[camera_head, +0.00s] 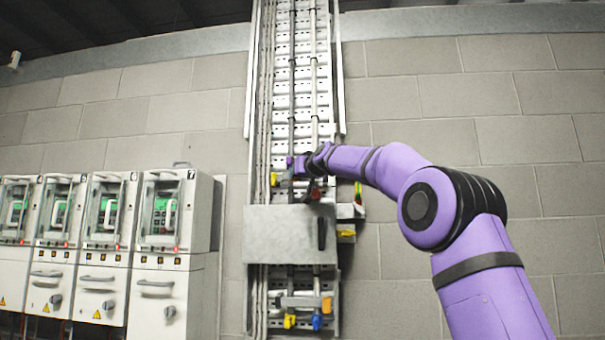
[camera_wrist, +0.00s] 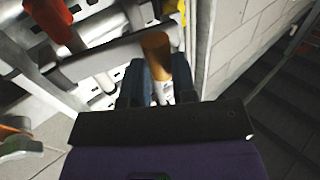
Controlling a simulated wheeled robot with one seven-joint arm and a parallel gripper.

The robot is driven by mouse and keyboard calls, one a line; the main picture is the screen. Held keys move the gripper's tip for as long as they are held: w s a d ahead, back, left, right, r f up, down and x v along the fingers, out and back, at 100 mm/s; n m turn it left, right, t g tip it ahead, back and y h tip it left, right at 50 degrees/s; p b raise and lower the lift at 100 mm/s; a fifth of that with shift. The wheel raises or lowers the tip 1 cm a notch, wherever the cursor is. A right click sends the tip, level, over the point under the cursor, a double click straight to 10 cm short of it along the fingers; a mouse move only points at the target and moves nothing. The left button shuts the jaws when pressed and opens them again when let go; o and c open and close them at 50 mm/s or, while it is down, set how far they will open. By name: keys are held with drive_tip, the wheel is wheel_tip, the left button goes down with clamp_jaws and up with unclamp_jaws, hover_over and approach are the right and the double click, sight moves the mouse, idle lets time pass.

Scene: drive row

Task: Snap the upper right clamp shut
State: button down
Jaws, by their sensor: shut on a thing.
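My gripper (camera_head: 297,166) is at the upper part of the cable ladder in the head view, small and partly hidden by my wrist. I cannot tell for sure whether this handle belongs to the upper right clamp. In the head view a yellow handle (camera_head: 274,180) and a red handle (camera_head: 315,194) show just below my gripper. How far the held clamp is closed is hidden.
A grey metal plate (camera_head: 288,233) crosses the ladder (camera_head: 340,75) below my gripper. Several white cabinets (camera_head: 173,215) stand at the left. The block wall (camera_head: 490,95) to the right is bare.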

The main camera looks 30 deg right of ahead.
sight(286, 177)
drive_tip(key=shift+w+a+f+m+h, duration=0.1)
drive_tip(key=shift+w+a+m+h, duration=0.2)
drive_tip(key=shift+w+m+h, duration=0.3)
drive_tip(key=shift+w+a+m+h, duration=0.3)
drive_tip(key=shift+w+m+h, duration=0.1)
drive_tip(key=shift+w+h, duration=0.4)
drive_tip(key=shift+w+a+f+m+h, duration=0.1)
drive_tip(key=shift+w+a+m+h, duration=0.2)
drive_tip(key=shift+w+m+h, duration=0.4)
drive_tip(key=shift+w+r+g+h, duration=0.1)
drive_tip(key=shift+w+g+h, duration=0.2)
drive_tip(key=shift+h, duration=0.4)
drive_tip(key=shift+w+r+m+h, duration=0.15)
drive_tip(key=shift+w+m+h, duration=0.05)
drive_tip(key=shift+m+h, duration=0.35)
drive_tip(key=shift+w+d+m+g+h, duration=0.2)
drive_tip(key=shift+w+m+g+h, duration=0.2)
drive_tip(key=shift+w+h, duration=0.2)
drive_tip(key=c, duration=1.2)
unclamp_jaws()
drive_tip(key=shift+w+a+f, duration=0.15)
drive_tip(key=shift+w+f, duration=0.05)
drive_tip(key=shift+f, duration=0.05)
drive_tip(key=shift+o, duration=0.2)
drive_tip(key=shift+s, duration=0.1)
